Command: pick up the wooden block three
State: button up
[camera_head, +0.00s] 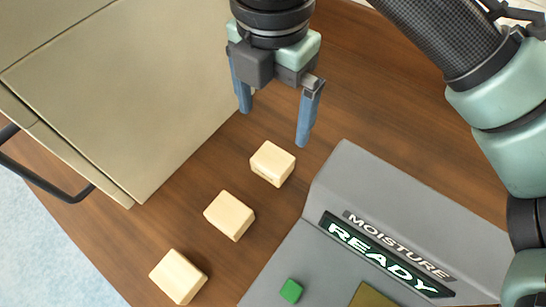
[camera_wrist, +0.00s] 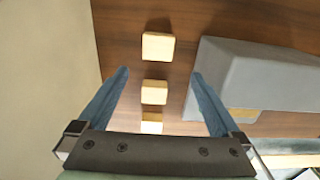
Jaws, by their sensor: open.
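Three pale wooden blocks stand in a slanting row on the brown table: a far one (camera_head: 272,164), a middle one (camera_head: 229,216) and a near one (camera_head: 178,277). I cannot read a number on any, so I cannot tell which is block three. My gripper (camera_head: 274,127) is open and empty, its blue fingers pointing down, above the table near the far block. In the wrist view, the far block (camera_wrist: 158,46) lies beyond the fingertips, and the middle block (camera_wrist: 154,92) and near block (camera_wrist: 151,123) show between the fingers.
A beige cabinet (camera_head: 130,90) with a dark handle (camera_head: 45,180) stands to the left of the blocks. A grey device (camera_head: 400,210) reading "MOISTURE READY", with a green button (camera_head: 291,291), stands close on their right. Bare table (camera_head: 390,110) lies behind the device.

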aim_at(273, 158)
jog(key=f, duration=0.4)
jog(key=f+b, duration=0.1)
jog(key=f, duration=0.8)
jog(key=shift+w+f, duration=0.25)
jog(key=shift+w, duration=0.15)
jog(key=c, duration=1.3)
